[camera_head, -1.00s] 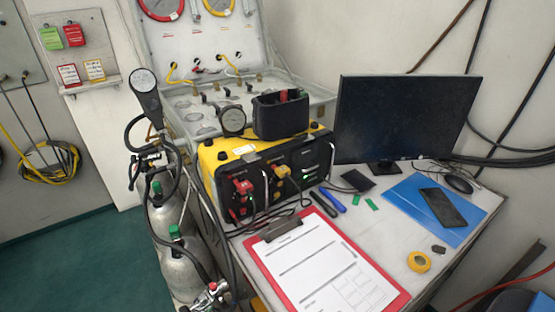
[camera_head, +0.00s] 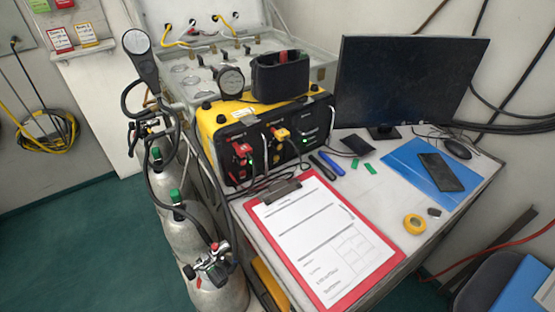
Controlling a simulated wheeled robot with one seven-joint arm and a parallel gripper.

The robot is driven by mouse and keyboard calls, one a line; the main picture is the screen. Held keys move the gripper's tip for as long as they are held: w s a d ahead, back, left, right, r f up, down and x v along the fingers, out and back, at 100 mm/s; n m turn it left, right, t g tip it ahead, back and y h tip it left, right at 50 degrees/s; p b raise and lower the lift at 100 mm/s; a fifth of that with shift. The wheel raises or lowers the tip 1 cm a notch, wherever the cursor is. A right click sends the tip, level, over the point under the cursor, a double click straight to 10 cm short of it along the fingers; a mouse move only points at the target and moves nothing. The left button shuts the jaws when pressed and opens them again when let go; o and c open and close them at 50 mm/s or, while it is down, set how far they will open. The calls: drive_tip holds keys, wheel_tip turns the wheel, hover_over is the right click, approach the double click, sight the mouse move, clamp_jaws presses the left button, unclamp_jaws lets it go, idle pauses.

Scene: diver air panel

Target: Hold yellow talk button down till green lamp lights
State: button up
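A yellow and black box (camera_head: 222,118) stands on the desk, its black front facing me. A red plug or knob (camera_head: 241,150) sits on the left of its front and a yellow one (camera_head: 280,134) near the middle. I cannot tell whether either is the talk button. A tiny green light spot (camera_head: 305,141) shows on the right part of the front; it is too small to tell if it is the lamp or whether it is lit. My gripper is not in view.
A black open bin (camera_head: 281,78) sits on the box. A red clipboard (camera_head: 387,262), a monitor (camera_head: 403,80), a blue folder (camera_head: 413,182) and yellow tape (camera_head: 414,224) are on the desk (camera_head: 440,250). Gas cylinders (camera_head: 185,238) stand left of it; green floor (camera_head: 80,245) further left is clear.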

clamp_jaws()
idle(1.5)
